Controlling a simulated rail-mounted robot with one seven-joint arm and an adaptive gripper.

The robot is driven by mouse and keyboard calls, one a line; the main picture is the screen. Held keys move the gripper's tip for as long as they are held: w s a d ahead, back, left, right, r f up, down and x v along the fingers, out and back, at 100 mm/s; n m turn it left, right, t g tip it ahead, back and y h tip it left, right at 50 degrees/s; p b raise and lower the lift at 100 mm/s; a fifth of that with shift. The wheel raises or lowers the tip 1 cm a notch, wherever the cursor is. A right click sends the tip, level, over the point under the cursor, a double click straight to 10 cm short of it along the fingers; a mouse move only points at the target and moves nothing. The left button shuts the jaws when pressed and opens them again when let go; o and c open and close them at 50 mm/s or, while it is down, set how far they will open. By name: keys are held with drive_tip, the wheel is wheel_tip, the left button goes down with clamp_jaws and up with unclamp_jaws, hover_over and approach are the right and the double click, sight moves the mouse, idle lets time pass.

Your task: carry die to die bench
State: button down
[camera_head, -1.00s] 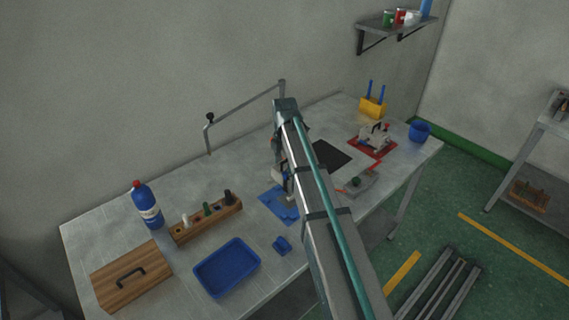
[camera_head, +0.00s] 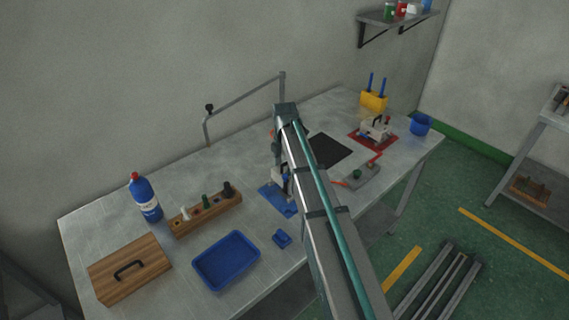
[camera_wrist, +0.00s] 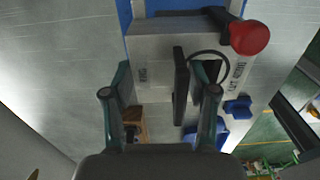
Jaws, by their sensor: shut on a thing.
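The die I hold is a grey metal block (camera_wrist: 155,45) with printed lettering, a black handle (camera_wrist: 181,85) and a red knob (camera_wrist: 249,37). My gripper (camera_wrist: 162,80) is shut on it, with one finger on each side in the wrist view. In the head view the die (camera_head: 281,174) is partly hidden behind my arm, at the blue mat (camera_head: 275,200). The blue mat also shows beyond the die in the wrist view (camera_wrist: 178,5). I cannot tell whether the die touches the mat. Another grey die-like block (camera_head: 375,129) stands on a red mat (camera_head: 362,142) at the right.
The metal table also holds a blue tray (camera_head: 201,278), a wooden box (camera_head: 105,275), a wooden rack (camera_head: 180,228), a bottle (camera_head: 146,197), a dark pad (camera_head: 332,151), a grey fixture (camera_head: 369,181) with a red lever, a yellow holder (camera_head: 373,102) and a blue cup (camera_head: 420,126).

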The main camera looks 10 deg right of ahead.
sight(285, 168)
drive_tip(key=shift+f, duration=0.35)
drive_tip(key=shift+f+b, duration=0.35)
drive_tip(key=shift+f, duration=0.8)
idle(2.4)
drive_tip(key=shift+c, duration=1.2)
unclamp_jaws()
drive_tip(key=shift+s, duration=0.1)
drive_tip(key=shift+f, duration=0.1)
wheel_tip(285, 168, up, 12)
